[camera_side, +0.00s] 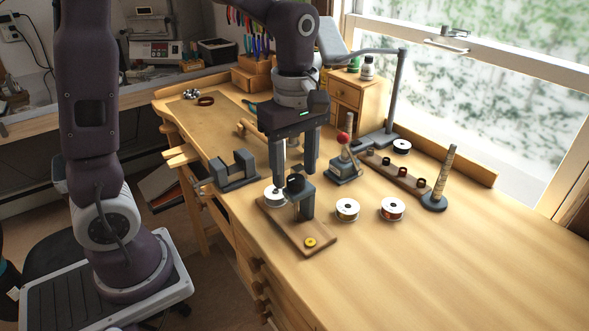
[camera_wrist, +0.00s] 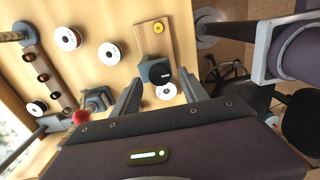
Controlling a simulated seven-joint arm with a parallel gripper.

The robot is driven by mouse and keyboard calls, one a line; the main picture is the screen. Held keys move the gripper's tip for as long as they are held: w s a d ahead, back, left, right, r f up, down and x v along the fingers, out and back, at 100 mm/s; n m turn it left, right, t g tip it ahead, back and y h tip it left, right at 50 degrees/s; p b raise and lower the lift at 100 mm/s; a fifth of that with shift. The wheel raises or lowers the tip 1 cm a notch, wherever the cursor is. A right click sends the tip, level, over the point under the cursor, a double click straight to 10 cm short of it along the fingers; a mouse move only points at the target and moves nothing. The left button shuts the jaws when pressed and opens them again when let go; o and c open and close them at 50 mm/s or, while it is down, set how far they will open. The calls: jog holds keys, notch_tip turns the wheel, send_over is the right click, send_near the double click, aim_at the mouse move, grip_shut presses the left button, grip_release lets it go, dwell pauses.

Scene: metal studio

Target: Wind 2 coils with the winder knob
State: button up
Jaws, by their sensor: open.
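The winder is a wooden board (camera_side: 322,240) with a grey post (camera_side: 307,205) and a dark knob (camera_side: 296,184) on top. A white spool (camera_side: 274,196) sits beside the post, and a yellow disc (camera_side: 310,242) lies at the board's near end. My gripper (camera_side: 294,174) points down over the winder, with its fingers apart and nothing held. In the wrist view, the dark knob (camera_wrist: 160,75) shows between and slightly beyond the open fingertips (camera_wrist: 159,84). I cannot tell whether a finger touches it. The white spool also shows in the wrist view (camera_wrist: 166,91).
A red-knobbed device (camera_side: 344,165), a rack of small spools (camera_side: 395,172) and a tapered rod (camera_side: 442,180) stand behind. The right front is clear.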

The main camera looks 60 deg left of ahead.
jog(key=shift+f, duration=0.5)
jog(key=shift+c, duration=0.2)
grip_shut()
